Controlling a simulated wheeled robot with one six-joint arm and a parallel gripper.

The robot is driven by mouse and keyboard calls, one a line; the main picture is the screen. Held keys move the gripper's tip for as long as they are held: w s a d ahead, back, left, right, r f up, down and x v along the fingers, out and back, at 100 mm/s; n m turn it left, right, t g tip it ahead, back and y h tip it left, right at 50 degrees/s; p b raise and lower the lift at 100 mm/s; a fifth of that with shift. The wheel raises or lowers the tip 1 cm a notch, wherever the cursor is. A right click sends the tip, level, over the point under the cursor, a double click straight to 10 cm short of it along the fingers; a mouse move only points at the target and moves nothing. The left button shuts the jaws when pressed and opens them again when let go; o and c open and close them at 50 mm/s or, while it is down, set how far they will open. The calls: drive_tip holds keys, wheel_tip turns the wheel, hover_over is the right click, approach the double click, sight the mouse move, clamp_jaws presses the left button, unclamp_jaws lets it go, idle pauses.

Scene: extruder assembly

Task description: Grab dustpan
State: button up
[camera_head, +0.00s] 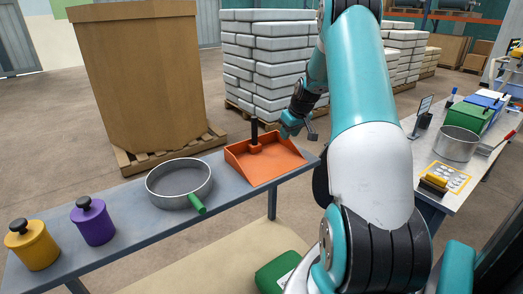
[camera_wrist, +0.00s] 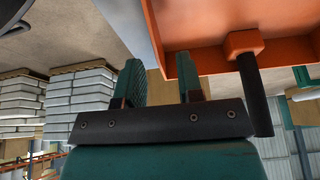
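The orange dustpan (camera_head: 265,170) lies at the far right end of the grey-blue table, with its black handle (camera_head: 254,132) standing upright. My gripper (camera_head: 298,125) is in the air just right of the handle, near the dustpan's back corner. In the wrist view my gripper (camera_wrist: 161,82) has its two fingers apart with nothing between them. There the dustpan (camera_wrist: 215,48) fills the upper right. Its black handle (camera_wrist: 253,95) is to the right of both fingers, outside the gap. I cannot tell whether the gripper touches the dustpan.
A round sieve (camera_head: 179,182) with a green handle stands left of the dustpan. Purple (camera_head: 94,225) and yellow (camera_head: 33,246) canisters stand further left. A large cardboard box (camera_head: 140,75) and stacked white bags (camera_head: 268,60) stand behind the table. Another table (camera_head: 428,193) is at right.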

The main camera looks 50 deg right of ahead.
sight(285, 147)
drive_tip(key=p+x, duration=0.1)
drive_tip(key=x, duration=0.3)
drive_tip(key=shift+w+d, duration=0.15)
clamp_jaws()
drive_tip(key=shift+r, duration=0.1)
